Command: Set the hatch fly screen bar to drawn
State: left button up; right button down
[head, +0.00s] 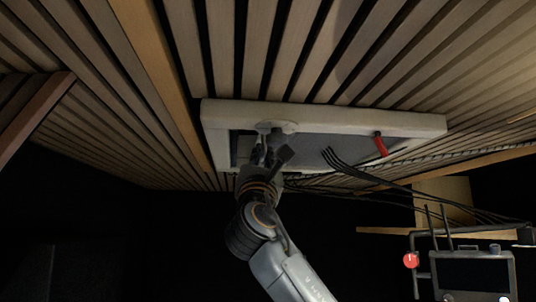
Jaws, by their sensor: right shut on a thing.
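The ceiling hatch has a pale rectangular frame (418,124) set in the slatted ceiling. A grey panel or screen (312,150) fills much of the opening, with a darker strip at its left end. My right gripper (266,148) reaches up to the left part of the hatch and is shut on the fly screen bar, which is mostly hidden behind the fingers and wrist. A pale rounded piece (277,127) shows just above the fingers, against the frame. I cannot tell whether it is part of the bar. My left gripper is not in view.
A red handle (380,145) hangs at the right of the hatch. Several black cables (375,177) run from the hatch area to the lower right. A dark monitor-like unit (473,275) with a red round knob (411,261) stands there. The lower left is dark.

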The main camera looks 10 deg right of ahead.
jog(key=c, duration=1.4)
grip_release()
jog(key=shift+a, duration=0.1)
jog(key=v, duration=1.2)
